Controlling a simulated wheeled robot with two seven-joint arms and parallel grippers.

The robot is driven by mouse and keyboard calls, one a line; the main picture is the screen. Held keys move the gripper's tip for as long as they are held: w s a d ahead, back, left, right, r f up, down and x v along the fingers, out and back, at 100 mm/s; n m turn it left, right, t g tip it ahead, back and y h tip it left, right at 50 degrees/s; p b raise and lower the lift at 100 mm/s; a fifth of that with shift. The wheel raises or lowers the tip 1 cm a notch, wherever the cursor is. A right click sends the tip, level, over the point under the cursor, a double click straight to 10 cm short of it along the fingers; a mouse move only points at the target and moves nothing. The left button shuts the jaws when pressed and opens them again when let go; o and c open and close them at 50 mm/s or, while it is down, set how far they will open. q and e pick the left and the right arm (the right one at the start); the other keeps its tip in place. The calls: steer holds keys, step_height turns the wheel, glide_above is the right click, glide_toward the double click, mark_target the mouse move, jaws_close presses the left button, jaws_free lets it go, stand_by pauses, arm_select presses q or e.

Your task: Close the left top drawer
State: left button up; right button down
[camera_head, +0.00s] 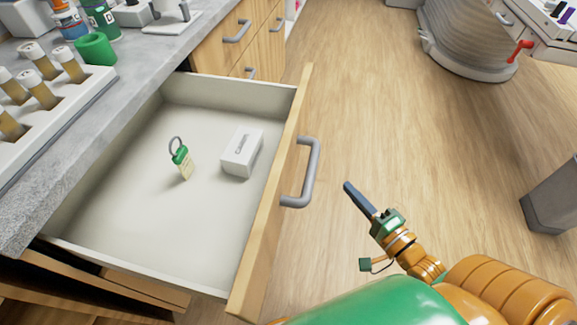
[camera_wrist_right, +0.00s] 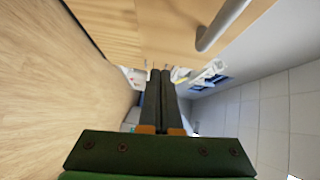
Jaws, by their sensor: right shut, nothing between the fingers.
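The drawer (camera_head: 272,195) is pulled far out from under the grey counter, with its wooden front facing right in the head view. Its grey handle (camera_head: 311,172) is on that front; a grey handle also shows at the top of the right wrist view (camera_wrist_right: 222,25). A green-tagged key ring (camera_head: 181,158) and a small white box (camera_head: 242,153) lie inside the drawer. My right gripper (camera_head: 348,187) is to the right of the handle, apart from it, with its fingers together and empty. The fingers also show in the right wrist view (camera_wrist_right: 160,85). My left gripper is not in view.
The counter (camera_head: 130,75) carries a rack of capped tubes (camera_head: 50,95), a green cup (camera_head: 96,48) and bottles. More closed drawers (camera_head: 262,35) stand beyond. Wooden floor (camera_head: 400,110) is clear right of the drawer. A grey bin-like object (camera_head: 553,200) stands at the far right.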

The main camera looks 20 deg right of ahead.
mark_target(314, 156)
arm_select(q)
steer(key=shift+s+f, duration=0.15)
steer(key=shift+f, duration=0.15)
arm_select(e)
steer(key=w+a+r, duration=0.2)
steer(key=w+a, duration=0.4)
steer(key=w, duration=0.6)
steer(key=shift+m+t+y, duration=0.3)
steer(key=shift+m+y, duration=0.1)
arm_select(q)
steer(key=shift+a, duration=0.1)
